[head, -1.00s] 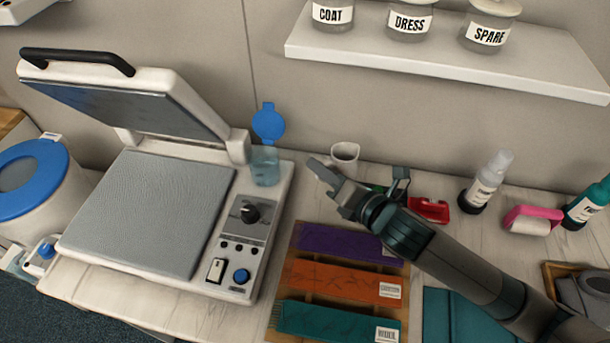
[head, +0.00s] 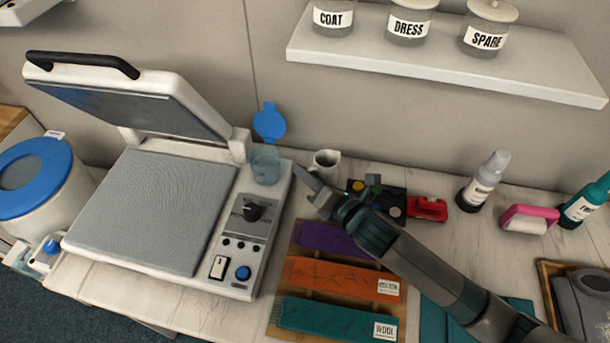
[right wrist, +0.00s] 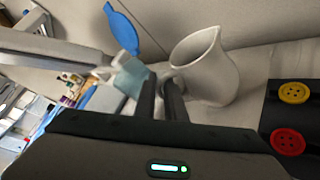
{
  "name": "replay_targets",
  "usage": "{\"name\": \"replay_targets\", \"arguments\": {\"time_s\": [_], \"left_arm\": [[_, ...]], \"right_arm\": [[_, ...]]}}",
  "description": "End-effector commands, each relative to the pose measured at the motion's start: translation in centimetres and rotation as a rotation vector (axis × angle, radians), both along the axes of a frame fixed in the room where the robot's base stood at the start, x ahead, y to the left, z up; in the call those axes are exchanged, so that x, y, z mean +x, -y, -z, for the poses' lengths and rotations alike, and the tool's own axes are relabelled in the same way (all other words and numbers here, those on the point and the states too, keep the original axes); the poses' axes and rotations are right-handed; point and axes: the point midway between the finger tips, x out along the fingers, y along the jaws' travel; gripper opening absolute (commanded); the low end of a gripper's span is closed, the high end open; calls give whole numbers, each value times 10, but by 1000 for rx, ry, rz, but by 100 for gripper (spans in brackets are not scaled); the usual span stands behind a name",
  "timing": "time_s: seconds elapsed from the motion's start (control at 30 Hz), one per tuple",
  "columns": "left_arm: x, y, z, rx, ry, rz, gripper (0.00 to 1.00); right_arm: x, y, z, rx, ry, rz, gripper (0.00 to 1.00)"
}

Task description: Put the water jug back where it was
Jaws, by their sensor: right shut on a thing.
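The water jug (head: 326,161) is small and white with an open dark mouth; it is at the back of the counter, right of the press. In the right wrist view the jug (right wrist: 208,68) shows its spout and pale body, slightly tilted in the picture. My right gripper (head: 308,183) is at its near left side. In the right wrist view the gripper's fingers (right wrist: 160,92) are close together at the jug's handle, shut on it. I cannot tell whether the jug's base touches the counter. My left gripper is not in view.
The white press (head: 175,215) stands open, with a clear water tank (head: 266,166) and raised blue lid (head: 269,123) left of the jug. A button tray (head: 388,205), red box (head: 428,208) and spray bottle (head: 484,182) are to the right. The fabric sample board (head: 340,262) lies in front.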

Motion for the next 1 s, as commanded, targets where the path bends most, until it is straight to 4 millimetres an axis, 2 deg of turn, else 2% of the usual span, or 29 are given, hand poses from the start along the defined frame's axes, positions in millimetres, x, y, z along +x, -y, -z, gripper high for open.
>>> {"name": "replay_targets", "arguments": {"time_s": [0.17, 0.53, 0.57, 0.6, 1.0], "left_arm": [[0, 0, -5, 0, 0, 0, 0], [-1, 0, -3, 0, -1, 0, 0], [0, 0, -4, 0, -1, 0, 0], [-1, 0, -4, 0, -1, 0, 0], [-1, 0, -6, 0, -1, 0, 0]], "right_arm": [[0, 0, 13, 0, 3, -1, 0], [0, 0, 16, 0, 3, 0, 0], [0, 0, 16, 0, 1, -1, 17], [0, 0, 16, 0, 1, -1, 27], [-2, 2, 13, -1, 1, 0, 29]]}}
